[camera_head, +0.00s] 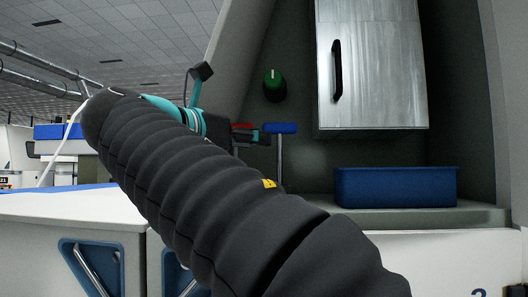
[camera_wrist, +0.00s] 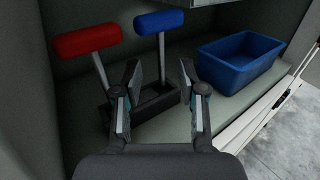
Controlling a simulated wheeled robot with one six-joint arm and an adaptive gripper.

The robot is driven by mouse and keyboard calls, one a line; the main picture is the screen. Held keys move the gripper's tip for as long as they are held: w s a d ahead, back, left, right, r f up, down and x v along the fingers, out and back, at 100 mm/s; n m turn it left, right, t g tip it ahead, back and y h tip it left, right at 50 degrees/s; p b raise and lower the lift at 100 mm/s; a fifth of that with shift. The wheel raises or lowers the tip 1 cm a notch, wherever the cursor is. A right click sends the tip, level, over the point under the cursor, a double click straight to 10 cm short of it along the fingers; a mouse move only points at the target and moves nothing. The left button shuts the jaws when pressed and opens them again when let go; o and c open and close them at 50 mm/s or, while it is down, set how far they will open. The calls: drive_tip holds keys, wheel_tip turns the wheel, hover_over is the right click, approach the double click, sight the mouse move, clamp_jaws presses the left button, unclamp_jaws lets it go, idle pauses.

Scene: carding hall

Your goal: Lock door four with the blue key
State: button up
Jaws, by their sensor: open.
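The blue key (camera_wrist: 158,22) has a T-shaped handle on a grey shaft and stands upright in a black holder (camera_wrist: 117,115) in the wrist view. Its blue handle also shows in the head view (camera_head: 281,128). A red key (camera_wrist: 87,42) of the same shape leans slightly beside it on the left. My gripper (camera_wrist: 160,68) is open and empty, its fingers apart in front of the blue key's shaft. Contact cannot be told. In the head view my gripper (camera_head: 258,136) is left of the blue handle, partly covering the red key. I cannot identify door four.
A blue bin (camera_head: 396,187) stands on the shelf right of the keys. Above it hangs a metal cabinet (camera_head: 372,62) with a black handle. A green knob (camera_head: 274,85) sits on the back wall. White panels with blue recessed handles (camera_head: 90,266) are at lower left.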

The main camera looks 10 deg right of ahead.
sight(278, 142)
drive_tip(key=shift+x, duration=4.55)
drive_tip(key=shift+s, duration=0.1)
clamp_jaws()
